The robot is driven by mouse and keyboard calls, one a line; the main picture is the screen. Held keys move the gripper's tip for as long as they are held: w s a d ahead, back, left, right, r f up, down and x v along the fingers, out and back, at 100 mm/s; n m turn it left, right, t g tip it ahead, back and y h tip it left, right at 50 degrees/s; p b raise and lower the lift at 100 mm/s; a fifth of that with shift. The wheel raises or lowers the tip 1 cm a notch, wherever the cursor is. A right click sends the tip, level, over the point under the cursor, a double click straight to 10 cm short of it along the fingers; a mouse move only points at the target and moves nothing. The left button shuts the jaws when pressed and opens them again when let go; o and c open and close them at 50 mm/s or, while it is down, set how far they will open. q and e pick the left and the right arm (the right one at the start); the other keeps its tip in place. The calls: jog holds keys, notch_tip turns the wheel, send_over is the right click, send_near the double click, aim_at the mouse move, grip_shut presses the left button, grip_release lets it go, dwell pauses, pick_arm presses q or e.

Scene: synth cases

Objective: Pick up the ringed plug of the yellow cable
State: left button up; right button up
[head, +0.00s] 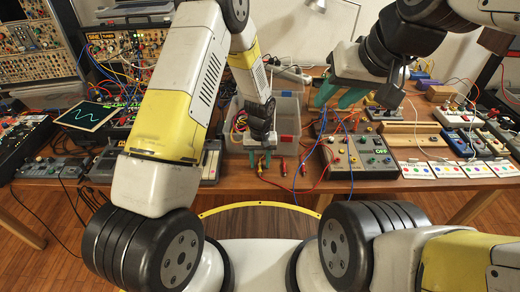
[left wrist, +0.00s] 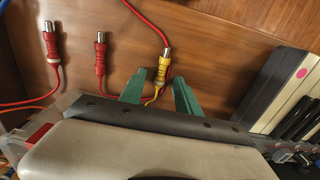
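The yellow cable's plug (left wrist: 160,72), with a metal tip and a reddish band, lies on the wooden table in the left wrist view. My left gripper (left wrist: 158,80) is open, with one green finger on each side of the yellow plug's rear and cable. I cannot tell whether the fingers touch it. In the head view my left gripper (head: 261,161) points down at the table's front edge, and the yellow plug is hard to make out there. My right gripper (head: 338,96) is open and empty, raised above the back of the table.
Two red plugs, a nearer one (left wrist: 98,56) and a farther one (left wrist: 51,45), lie left of the yellow plug. A clear bin (head: 287,113) stands behind my left gripper. A device with knobs and sockets (head: 362,154) stands to the right. Cables lie between.

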pick_arm(q)
grip_shut()
jog(key=shift+r, duration=0.2)
